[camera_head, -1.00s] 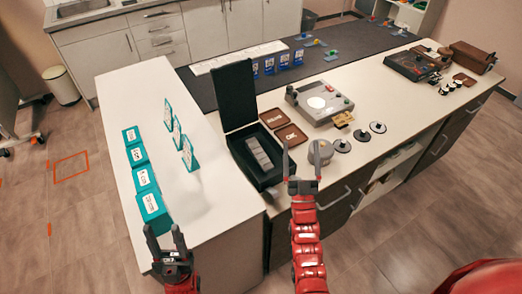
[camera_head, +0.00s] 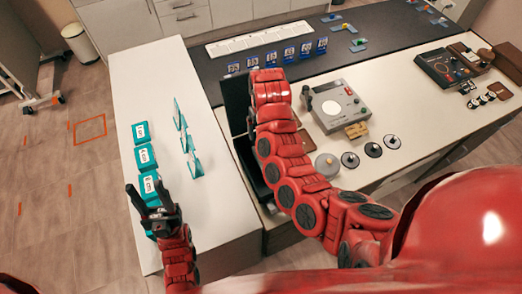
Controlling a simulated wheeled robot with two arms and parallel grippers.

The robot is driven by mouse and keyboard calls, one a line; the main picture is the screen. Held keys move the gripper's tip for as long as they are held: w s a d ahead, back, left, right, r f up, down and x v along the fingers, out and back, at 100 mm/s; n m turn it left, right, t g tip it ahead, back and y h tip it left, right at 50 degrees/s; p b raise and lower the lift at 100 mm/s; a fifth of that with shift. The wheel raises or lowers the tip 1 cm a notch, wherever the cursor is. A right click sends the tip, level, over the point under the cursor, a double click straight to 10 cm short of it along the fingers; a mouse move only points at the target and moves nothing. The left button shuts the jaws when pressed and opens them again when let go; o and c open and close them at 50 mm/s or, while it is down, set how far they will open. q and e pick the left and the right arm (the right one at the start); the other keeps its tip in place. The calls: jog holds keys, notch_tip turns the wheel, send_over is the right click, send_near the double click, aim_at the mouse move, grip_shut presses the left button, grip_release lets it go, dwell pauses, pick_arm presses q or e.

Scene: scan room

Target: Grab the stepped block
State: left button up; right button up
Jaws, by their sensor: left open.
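The stepped block does not show now. A second ago a grey block with stepped bands lay in the open black case (camera_head: 235,103); my right arm (camera_head: 290,165) now covers most of that case. Only the case's lid edge and part of its left side show. The jaws of my right gripper are hidden behind my own arm, so whether they touch the block cannot be seen. My left gripper (camera_head: 148,192) is open and empty, over the front left of the white counter, near the teal boxes and away from the case.
Teal boxes (camera_head: 145,157) and upright teal cards (camera_head: 187,145) stand on the left counter (camera_head: 160,80). A grey device (camera_head: 338,105), a gold block (camera_head: 356,130) and several black discs (camera_head: 373,150) lie right of my right arm. Blue cards (camera_head: 289,54) stand behind.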

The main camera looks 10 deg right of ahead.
jog(key=f+b, duration=0.2)
jog(key=f, duration=0.1)
jog(key=f+b, duration=0.2)
jog(key=f, duration=0.1)
jog(key=s+f+b, duration=0.1)
jog(key=f+b, duration=0.2)
jog(key=f, duration=0.1)
jog(key=shift+f+p, duration=0.35)
jog(key=shift+f, duration=0.65)
notch_tip(320, 180, down, 5)
jog(key=shift+a+r+b, duration=0.1)
jog(key=shift+b, duration=0.5)
jog(key=shift+r, duration=0.1)
jog(key=shift+c, duration=0.9)
grip_shut()
